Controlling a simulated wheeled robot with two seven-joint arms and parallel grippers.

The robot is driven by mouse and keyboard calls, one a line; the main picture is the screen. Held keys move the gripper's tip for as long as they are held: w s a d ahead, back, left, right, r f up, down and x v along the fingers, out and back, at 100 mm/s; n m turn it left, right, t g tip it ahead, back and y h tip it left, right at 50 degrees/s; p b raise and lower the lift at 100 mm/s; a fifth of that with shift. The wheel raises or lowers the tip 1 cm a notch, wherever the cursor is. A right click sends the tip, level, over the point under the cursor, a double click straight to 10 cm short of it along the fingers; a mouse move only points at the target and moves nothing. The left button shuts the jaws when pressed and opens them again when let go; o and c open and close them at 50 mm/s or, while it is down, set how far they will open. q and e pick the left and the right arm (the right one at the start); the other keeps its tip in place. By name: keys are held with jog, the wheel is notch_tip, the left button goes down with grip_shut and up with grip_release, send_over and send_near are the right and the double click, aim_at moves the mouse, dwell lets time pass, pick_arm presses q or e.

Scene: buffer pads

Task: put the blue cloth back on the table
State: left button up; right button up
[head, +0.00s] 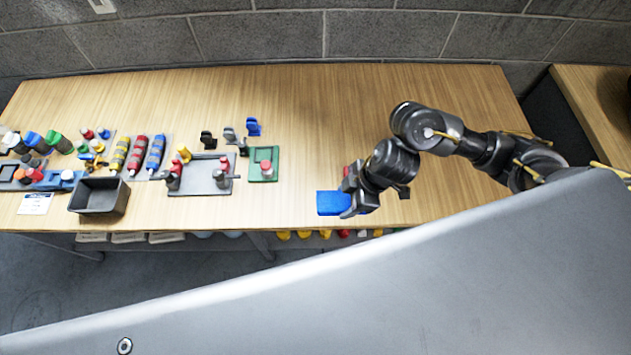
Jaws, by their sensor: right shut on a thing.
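The blue cloth (331,203) shows as a small flat blue rectangle near the front edge of the wooden table (300,130), right of the middle of the picture. My right gripper (347,203) is at the right end of the cloth and is shut on it. The arm comes in from the right over the table. Whether the cloth touches the tabletop or is held just above it, I cannot tell. A small red part shows just behind the gripper. My left gripper is not in view.
A green pad (264,174) with a red-topped piece and a grey tray (203,187) with tools stand left of the cloth. A dark open box (99,197) and several bottles are farther left. The tabletop behind the cloth is clear. A grey block wall runs behind.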

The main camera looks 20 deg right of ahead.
jog(key=shift+w+f, duration=0.25)
jog(key=shift+w, duration=0.1)
jog(key=w+a+f+b, duration=0.1)
jog(key=w+f, duration=0.1)
jog(key=w, duration=0.1)
jog(key=w+a+f+b, duration=0.1)
jog(key=w+f, duration=0.2)
jog(key=w, duration=0.1)
jog(key=w+a+f+b, duration=0.1)
jog(key=w+f, duration=0.2)
jog(key=w, duration=0.1)
jog(key=shift+w+f+b, duration=0.1)
jog(key=shift+w+b, duration=0.1)
jog(key=shift+b, duration=0.15)
jog(key=shift+w+f, duration=0.35)
jog(key=shift+w, duration=0.15)
jog(key=shift+f, duration=0.15)
jog(key=shift+w+f, duration=0.15)
jog(key=shift+f, duration=0.7)
jog(key=shift+w+f, duration=0.1)
jog(key=shift+f, duration=0.75)
